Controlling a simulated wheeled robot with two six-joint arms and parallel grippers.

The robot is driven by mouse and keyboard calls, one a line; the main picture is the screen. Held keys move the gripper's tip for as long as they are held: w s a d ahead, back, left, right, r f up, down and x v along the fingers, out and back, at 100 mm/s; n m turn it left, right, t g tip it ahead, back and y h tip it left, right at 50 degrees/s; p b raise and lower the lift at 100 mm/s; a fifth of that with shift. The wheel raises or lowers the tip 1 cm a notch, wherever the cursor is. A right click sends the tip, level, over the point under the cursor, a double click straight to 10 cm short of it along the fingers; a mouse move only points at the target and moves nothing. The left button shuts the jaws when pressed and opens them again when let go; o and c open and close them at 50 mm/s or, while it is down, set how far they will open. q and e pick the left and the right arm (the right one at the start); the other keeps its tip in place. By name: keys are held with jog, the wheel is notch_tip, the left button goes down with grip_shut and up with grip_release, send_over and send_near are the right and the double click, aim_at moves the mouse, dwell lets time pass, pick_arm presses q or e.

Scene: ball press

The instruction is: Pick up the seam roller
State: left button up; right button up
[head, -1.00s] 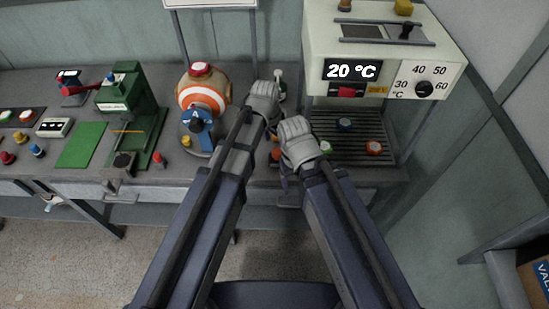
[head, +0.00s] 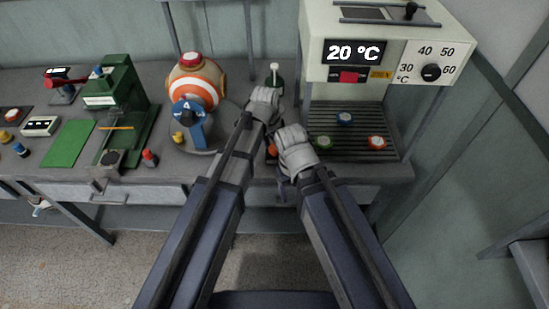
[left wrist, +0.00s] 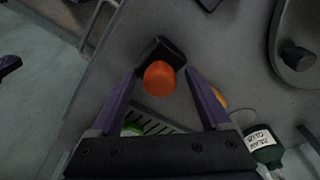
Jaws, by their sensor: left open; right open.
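A dark block with a rounded orange end, which looks like the seam roller (left wrist: 159,80), lies on the grey bench in the left wrist view. In the head view, a small orange patch of it (head: 272,151) shows between my two grippers; the rest is hidden. My left gripper (left wrist: 162,72) is open and empty, its fingers on either side of the orange end; I cannot tell whether they touch it. In the head view my left gripper (head: 265,104) hides its own fingertips. My right gripper (head: 292,160) is close beside it, lower and to the right, open.
A green glue bottle (head: 274,76) stands just behind my left gripper, also in the left wrist view (left wrist: 263,146). The temperature machine (head: 385,60) with a slatted tray (head: 350,145) is at right. A striped ball on a blue-knobbed stand (head: 190,115) is at left.

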pick_arm(q)
grip_shut()
dwell(0.7)
